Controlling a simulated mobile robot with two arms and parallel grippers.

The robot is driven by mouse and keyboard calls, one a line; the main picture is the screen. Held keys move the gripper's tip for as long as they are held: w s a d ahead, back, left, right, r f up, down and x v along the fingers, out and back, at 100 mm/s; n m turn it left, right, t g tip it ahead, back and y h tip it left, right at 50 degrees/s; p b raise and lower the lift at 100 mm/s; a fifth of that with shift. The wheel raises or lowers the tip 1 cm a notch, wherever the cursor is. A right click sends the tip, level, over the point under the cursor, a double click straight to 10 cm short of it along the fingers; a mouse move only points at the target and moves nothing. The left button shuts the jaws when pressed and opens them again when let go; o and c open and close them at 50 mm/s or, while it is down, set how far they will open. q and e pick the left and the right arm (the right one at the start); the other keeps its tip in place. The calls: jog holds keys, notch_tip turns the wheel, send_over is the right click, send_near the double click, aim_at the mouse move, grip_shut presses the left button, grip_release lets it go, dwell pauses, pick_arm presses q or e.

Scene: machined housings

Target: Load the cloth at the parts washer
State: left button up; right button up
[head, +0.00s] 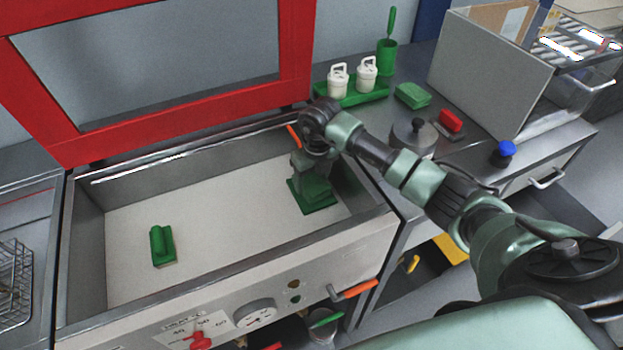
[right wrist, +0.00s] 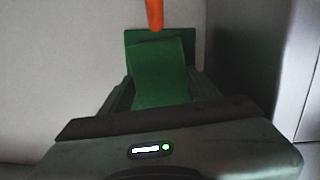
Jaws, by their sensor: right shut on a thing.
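The parts washer has a pale-floored basin (head: 215,205) and a raised lid with a red frame (head: 190,130) and a window. My right gripper (head: 312,172) reaches into the right end of the basin. It is shut on a green piece (head: 315,196), which I take to be the cloth, low at the basin floor. The right wrist view shows its raised part (right wrist: 160,80) between the fingers and a darker flat part behind. I cannot tell if it touches the floor. A green block with a raised handle (head: 162,246) lies in the basin's left half. My left gripper is out of view.
On the right counter stand a green rack with white canisters (head: 338,80), a green folded stack (head: 412,95), a red-handled tool (head: 450,121), a lidded metal pot (head: 413,138) and a grey panel (head: 490,75). The basin's middle is clear. A wire basket (head: 15,285) stands left.

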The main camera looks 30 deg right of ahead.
aim_at(311, 182)
jog(key=shift+f+b, duration=0.4)
jog(key=shift+f, duration=0.1)
dwell(1.2)
jog(key=shift+r, duration=0.1)
jog(key=shift+r+p, duration=2.45)
jog(key=shift+r, duration=1)
